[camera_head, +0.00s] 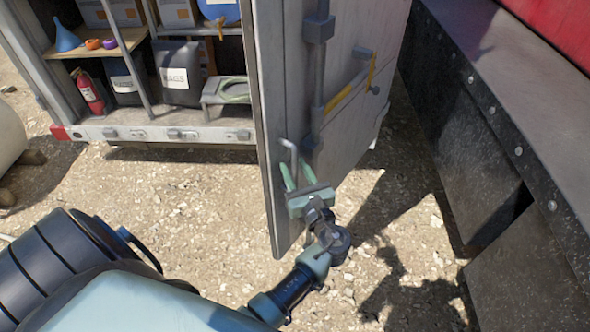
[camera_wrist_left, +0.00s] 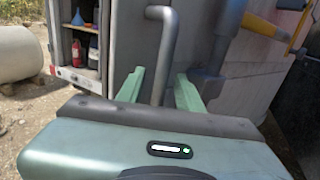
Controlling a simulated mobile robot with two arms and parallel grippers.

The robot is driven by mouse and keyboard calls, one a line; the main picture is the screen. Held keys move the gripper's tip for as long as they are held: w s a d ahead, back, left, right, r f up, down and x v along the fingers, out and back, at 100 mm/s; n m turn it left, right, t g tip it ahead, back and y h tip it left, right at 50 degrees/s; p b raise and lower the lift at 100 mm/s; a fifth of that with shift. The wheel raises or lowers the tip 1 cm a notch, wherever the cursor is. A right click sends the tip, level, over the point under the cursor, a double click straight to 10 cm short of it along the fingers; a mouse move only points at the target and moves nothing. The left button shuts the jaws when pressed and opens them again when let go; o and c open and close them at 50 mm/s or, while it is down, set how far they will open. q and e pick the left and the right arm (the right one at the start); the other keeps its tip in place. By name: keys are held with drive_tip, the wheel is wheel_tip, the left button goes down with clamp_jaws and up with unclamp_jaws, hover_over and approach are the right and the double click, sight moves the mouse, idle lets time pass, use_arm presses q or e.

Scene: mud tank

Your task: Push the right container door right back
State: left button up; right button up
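The right container door (camera_head: 350,135) is a grey panel standing open, its near edge toward me and its face angled to the right. A bent grey handle bar (camera_head: 290,152) hangs near its lower free edge; it also shows in the left wrist view (camera_wrist_left: 166,55). My left gripper (camera_head: 297,173) is at this handle with its two green fingers apart, one on each side of the bar. The left wrist view shows the fingers (camera_wrist_left: 159,85) spread with a gap beside the bar; contact cannot be told. My right gripper is not in view.
The open container holds shelves, black cans (camera_head: 180,73) and a red fire extinguisher (camera_head: 90,92). A dark riveted metal tank wall (camera_head: 465,100) stands to the right of the door, with gravel ground (camera_head: 385,220) between. A pale concrete cylinder (camera_wrist_left: 17,53) lies at left.

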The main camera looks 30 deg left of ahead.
use_arm(q)
drive_tip(key=shift+w+a, duration=0.1)
drive_tip(key=shift+a, duration=0.05)
clamp_jaws()
drive_tip(key=shift+f, duration=0.1)
idle(1.3)
